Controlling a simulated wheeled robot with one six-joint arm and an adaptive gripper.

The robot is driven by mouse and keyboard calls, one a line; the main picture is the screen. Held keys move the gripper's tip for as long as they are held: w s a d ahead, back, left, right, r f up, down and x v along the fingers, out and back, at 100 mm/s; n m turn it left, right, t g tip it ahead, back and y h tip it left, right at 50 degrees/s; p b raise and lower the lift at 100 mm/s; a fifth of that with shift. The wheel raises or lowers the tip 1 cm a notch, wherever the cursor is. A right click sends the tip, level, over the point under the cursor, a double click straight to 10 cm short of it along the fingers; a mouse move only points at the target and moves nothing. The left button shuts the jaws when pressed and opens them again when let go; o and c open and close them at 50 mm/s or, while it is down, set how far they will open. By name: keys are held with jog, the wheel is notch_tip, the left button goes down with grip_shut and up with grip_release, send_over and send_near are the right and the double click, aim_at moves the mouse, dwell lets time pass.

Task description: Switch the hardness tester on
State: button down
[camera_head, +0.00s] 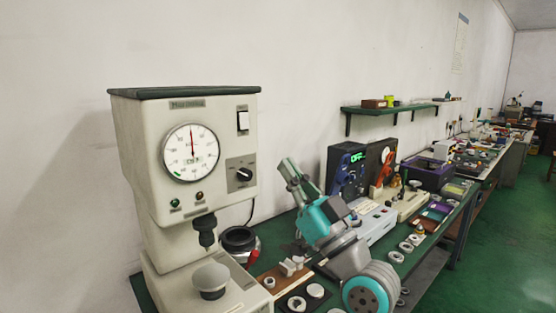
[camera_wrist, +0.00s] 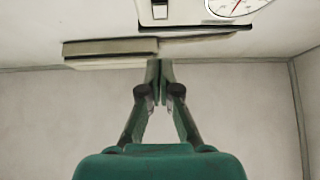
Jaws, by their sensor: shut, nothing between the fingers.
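The hardness tester (camera_head: 185,130) is a tall cream machine at the left in the head view, with a dark green top and a round dial (camera_head: 190,152). A white rocker switch (camera_head: 243,121) sits at the upper right of its front, above a black knob (camera_head: 244,174). I cannot tell which way the rocker is pressed. In the wrist view the switch (camera_wrist: 160,10) and part of the dial (camera_wrist: 236,5) show at the top edge, upside down. My gripper (camera_head: 286,165) is right of the tester in the head view, shut and empty. Its fingertips (camera_wrist: 160,68) appear apart from the switch.
Green (camera_head: 174,203) and red (camera_head: 199,196) lamps sit below the dial; I cannot tell if lit. A round anvil (camera_head: 210,278) stands under the tester's head. Rings and instruments crowd the bench to the right. A green shelf (camera_head: 390,108) hangs on the wall.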

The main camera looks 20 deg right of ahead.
aim_at(246, 126)
jog(key=x, duration=0.3)
jog(key=f+x, duration=0.1)
jog(key=x, duration=0.3)
jog(key=w+x, duration=0.1)
jog(key=x, duration=0.3)
jog(key=shift+w+a+f, duration=0.1)
jog(key=shift+a+f, duration=0.1)
jog(key=shift+f, duration=0.15)
jog(key=shift+w+a+f, duration=0.1)
jog(key=shift+w+a, duration=0.05)
jog(key=shift+w, duration=0.3)
jog(key=shift+w+a+f, duration=0.1)
jog(key=shift+w+a, duration=0.05)
jog(key=shift+w, duration=0.25)
